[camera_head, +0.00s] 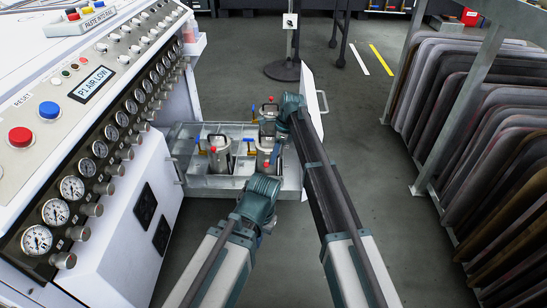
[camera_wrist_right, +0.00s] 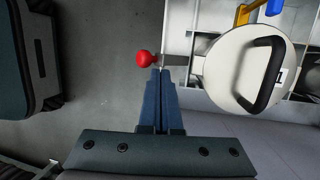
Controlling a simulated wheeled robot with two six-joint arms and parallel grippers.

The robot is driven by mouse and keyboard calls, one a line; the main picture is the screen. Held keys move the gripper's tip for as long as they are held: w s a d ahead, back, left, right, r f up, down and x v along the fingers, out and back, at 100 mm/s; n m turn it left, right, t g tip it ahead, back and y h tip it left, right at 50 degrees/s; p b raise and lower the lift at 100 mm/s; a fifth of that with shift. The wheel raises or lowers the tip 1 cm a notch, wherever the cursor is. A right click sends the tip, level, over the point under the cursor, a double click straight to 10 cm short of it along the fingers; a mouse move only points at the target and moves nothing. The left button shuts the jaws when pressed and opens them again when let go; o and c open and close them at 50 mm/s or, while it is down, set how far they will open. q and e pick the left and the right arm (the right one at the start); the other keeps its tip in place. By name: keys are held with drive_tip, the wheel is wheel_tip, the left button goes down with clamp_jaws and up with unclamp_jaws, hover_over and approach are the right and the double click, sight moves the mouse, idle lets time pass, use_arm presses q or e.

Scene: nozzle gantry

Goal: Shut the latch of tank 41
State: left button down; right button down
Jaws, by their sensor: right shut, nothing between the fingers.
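In the head view, silver tanks stand in a metal drawer: a left tank (camera_head: 219,158), a front right tank (camera_head: 263,162) partly behind my arms, and a back tank (camera_head: 268,113). In the right wrist view a tank's pale round lid (camera_wrist_right: 222,72) with a black handle lies to the right. A red latch ball (camera_wrist_right: 145,58) is just left of my right fingertips (camera_wrist_right: 160,72), which are shut and empty; contact is unclear. My left gripper is hidden beyond its arm in the head view.
A control panel (camera_head: 95,130) with gauges and knobs stands on the left. A rack of dark panels (camera_head: 480,130) stands on the right. A white drawer front (camera_head: 312,102) closes off the drawer's right side. Grey floor is clear between drawer and rack.

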use_arm(q)
drive_tip(key=shift+r, duration=0.15)
use_arm(e)
drive_tip(key=shift+r, duration=0.15)
use_arm(q)
drive_tip(key=shift+r+p, duration=0.7)
drive_tip(key=shift+p, duration=0.1)
use_arm(e)
drive_tip(key=shift+r, duration=0.65)
